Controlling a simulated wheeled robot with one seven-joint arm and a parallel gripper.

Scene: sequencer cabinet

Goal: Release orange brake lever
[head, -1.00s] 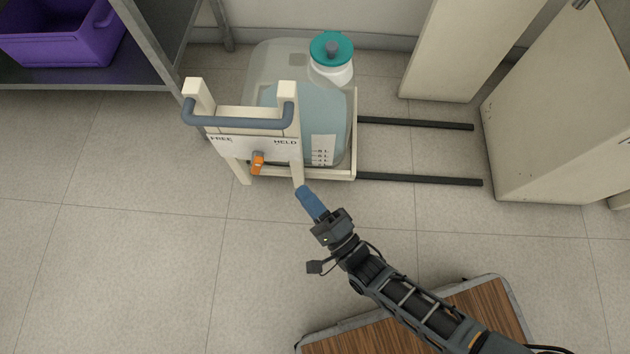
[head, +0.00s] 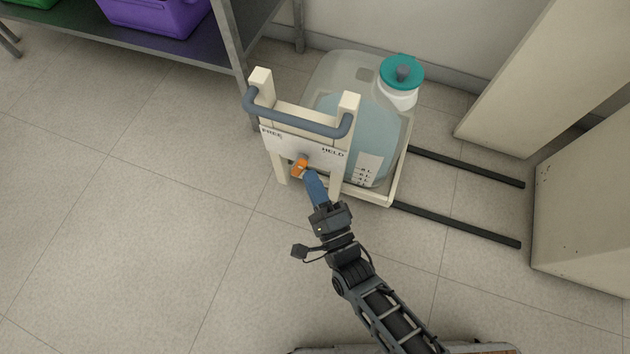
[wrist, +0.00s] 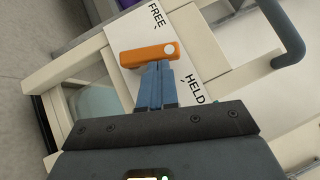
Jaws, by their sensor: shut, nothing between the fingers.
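The orange brake lever (head: 300,168) is on the white FREE/HELD plate (head: 284,145) on the cart's handle end. In the wrist view the lever (wrist: 146,54) runs leftward from a pale round pivot, pointing at neither word. FREE is above it and HELD is to the lower right. My gripper (head: 311,174) has its blue fingers together and empty. In the wrist view its tips (wrist: 159,66) are at the lever's HELD-side edge, close to the pivot. I cannot tell whether they touch it.
The cream cart (head: 398,185) carries a large jug of bluish liquid (head: 350,118) with a teal cap. A grey handle bar (head: 298,122) stands above the plate. Dark floor rails (head: 460,225) lead right to beige cabinets (head: 585,215). A shelf with a purple bin (head: 155,15) is upper left. Floor at left is clear.

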